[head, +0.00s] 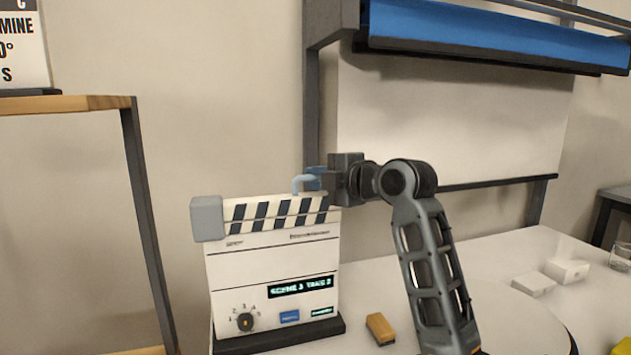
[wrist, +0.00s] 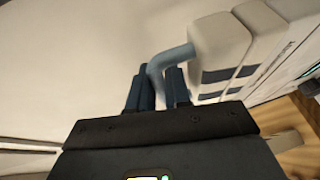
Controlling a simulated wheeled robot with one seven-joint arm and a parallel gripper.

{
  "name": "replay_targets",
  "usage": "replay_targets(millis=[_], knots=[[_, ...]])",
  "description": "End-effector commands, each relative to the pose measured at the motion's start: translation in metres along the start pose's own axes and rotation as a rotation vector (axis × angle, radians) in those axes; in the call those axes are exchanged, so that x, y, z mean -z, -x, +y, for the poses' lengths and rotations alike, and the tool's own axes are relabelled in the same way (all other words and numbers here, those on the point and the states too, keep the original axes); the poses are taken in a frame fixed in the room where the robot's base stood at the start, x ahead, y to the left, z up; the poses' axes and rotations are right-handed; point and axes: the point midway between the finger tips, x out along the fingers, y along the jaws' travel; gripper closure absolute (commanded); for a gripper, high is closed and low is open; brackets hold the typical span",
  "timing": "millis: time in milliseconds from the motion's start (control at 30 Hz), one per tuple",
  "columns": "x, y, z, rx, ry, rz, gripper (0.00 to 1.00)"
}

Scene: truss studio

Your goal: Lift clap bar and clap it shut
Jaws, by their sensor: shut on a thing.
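A white clapperboard (head: 270,265) stands upright on a dark base on the white table. Its striped clap bar (head: 275,212) lies along the top edge, with a grey block at its left end. No clear gap shows between bar and board in the head view. A light blue hook-shaped handle (head: 299,181) rises near the bar's right end. My gripper (head: 313,179) is at this handle, coming from the right. In the wrist view the blue fingers (wrist: 158,90) are shut on the handle (wrist: 170,58), beside the bar's end (wrist: 215,60).
A yellow-brown block (head: 380,328) lies on the white table (head: 500,262) to the right of the clapperboard. White boxes (head: 566,270) and a glass (head: 621,256) stand farther right. A wooden-topped shelf (head: 65,104) is at left. A blue roll (head: 490,35) hangs above.

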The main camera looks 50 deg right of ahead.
Motion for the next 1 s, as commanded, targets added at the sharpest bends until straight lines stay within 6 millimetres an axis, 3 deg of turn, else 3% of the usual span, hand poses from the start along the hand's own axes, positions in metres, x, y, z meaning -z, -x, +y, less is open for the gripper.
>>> replay_targets(millis=[333, 367, 400, 667, 1000], knots=[[-0.001, 0.000, -0.006, 0.009, -0.014, 0.003, 1.00], [-0.001, 0.000, -0.006, 0.009, -0.014, 0.003, 0.79], [-0.001, 0.000, -0.006, 0.009, -0.014, 0.003, 0.76], [-0.002, 0.002, -0.005, 0.007, -0.012, 0.000, 0.76], [-0.002, 0.051, -0.005, 0.003, -0.011, 0.001, 0.76]])
